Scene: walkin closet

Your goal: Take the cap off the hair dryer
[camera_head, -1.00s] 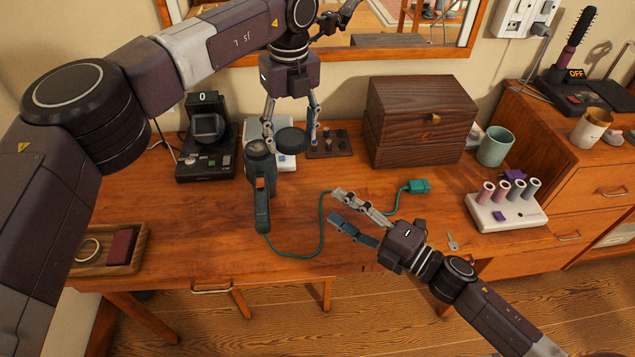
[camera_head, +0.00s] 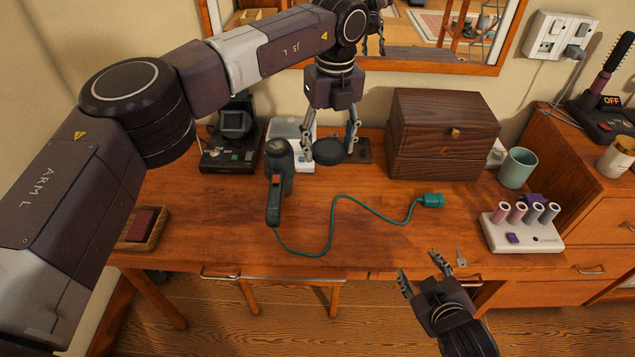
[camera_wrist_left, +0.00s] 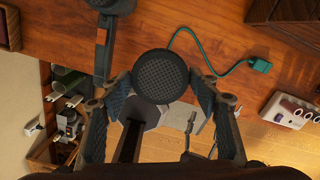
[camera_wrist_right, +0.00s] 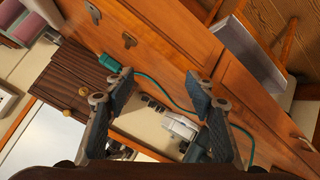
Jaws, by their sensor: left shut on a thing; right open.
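The hair dryer (camera_head: 277,180) lies on the wooden table with its handle toward the front edge. A teal cable runs from the handle to a teal plug (camera_head: 433,200). The round dark cap (camera_head: 327,156) is apart from the dryer, to the right of its barrel. My left gripper (camera_head: 328,147) is shut on the cap. In the left wrist view the cap (camera_wrist_left: 160,75) shows a mesh face between the fingers, with part of the dryer (camera_wrist_left: 112,25) at the top left. My right gripper (camera_head: 428,270) is open and empty at the front edge.
A wooden box (camera_head: 443,150) and a green mug (camera_head: 517,167) stand at the back right. A white curler holder (camera_head: 522,240) and a small key (camera_head: 461,257) are near the front right. A black device (camera_head: 230,150) stands behind left. The middle table is mostly clear.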

